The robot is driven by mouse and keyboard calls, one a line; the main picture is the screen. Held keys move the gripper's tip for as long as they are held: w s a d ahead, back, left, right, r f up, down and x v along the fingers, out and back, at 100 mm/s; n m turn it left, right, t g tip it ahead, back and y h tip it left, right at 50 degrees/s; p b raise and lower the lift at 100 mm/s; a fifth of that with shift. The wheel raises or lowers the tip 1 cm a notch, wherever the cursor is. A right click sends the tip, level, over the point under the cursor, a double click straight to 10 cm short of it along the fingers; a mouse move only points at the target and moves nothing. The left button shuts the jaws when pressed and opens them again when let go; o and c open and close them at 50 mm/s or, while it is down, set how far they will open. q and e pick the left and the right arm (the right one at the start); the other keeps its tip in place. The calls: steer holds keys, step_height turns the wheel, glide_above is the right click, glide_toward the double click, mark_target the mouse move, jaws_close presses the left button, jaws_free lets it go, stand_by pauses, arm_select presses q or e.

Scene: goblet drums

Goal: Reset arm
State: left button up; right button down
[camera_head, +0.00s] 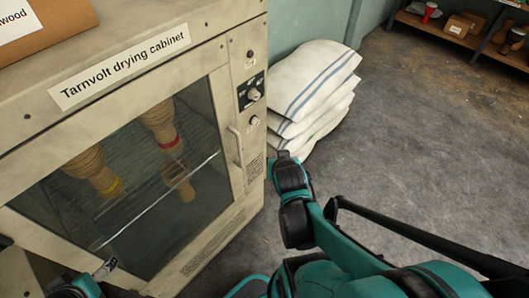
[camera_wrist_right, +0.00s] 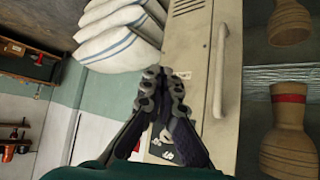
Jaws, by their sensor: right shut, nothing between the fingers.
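The Tarnvolt drying cabinet (camera_head: 215,205) stands at the left of the head view with its glass door shut. Behind the glass are a goblet drum with a yellow band (camera_head: 92,170) and one with a red band (camera_head: 160,120). The red-banded drum also shows at the right of the right wrist view (camera_wrist_right: 287,145). My right gripper (camera_wrist_right: 162,76) is shut and empty, in front of the cabinet beside its door handle (camera_wrist_right: 218,75). My left gripper (camera_head: 106,267) shows only in part at the bottom left of the head view, and its jaws are unclear.
White striped sacks (camera_head: 313,88) are stacked on the floor right of the cabinet. A cardboard box (camera_head: 45,25) sits on top of the cabinet. A low shelf (camera_head: 470,35) with boxes stands at the far right. The grey floor (camera_head: 420,130) between is clear.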

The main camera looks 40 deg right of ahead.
steer(key=shift+s+r, duration=0.3)
steer(key=w+a+r+n+y, duration=0.1)
steer(key=a+r+n+y, duration=0.2)
steer(key=a, duration=0.8)
steer(key=w+a+r+n+y, duration=0.1)
steer(key=a+r+n+y, duration=0.2)
steer(key=a, duration=0.7)
steer(key=shift+a+n+g, duration=0.3)
steer(key=shift+a+n, duration=0.1)
steer(key=shift+n, duration=0.4)
steer(key=shift+r, duration=0.1)
